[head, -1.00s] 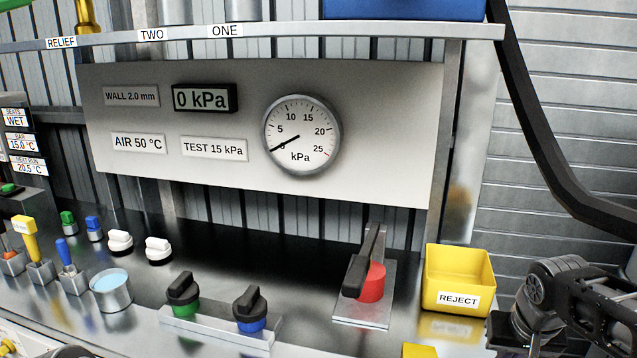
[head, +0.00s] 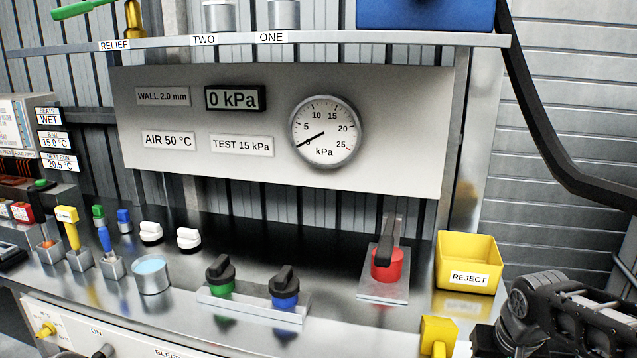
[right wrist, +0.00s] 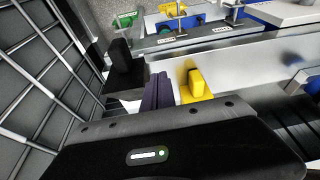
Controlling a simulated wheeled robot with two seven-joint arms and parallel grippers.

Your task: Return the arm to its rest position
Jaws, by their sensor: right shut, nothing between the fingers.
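My right arm shows in the lower right corner of the head view, beside the yellow REJECT bin (head: 468,265). Its fingertips are not visible there. In the right wrist view my right gripper (right wrist: 158,92) is shut and empty, its dark fingers together. A yellow block-shaped knob (right wrist: 197,85) stands just right of the fingers in that view, and I cannot tell whether they touch. The yellow knob (head: 438,336) also shows in front of the REJECT bin in the head view. My left gripper is not in view.
A red-based lever (head: 387,266) stands left of the bin, with green (head: 220,286) and blue (head: 285,298) knobs further left. A gauge panel (head: 270,180) reads 0 kPa. A shelf (head: 350,42) runs above. A wire grid (right wrist: 40,90) is left in the wrist view.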

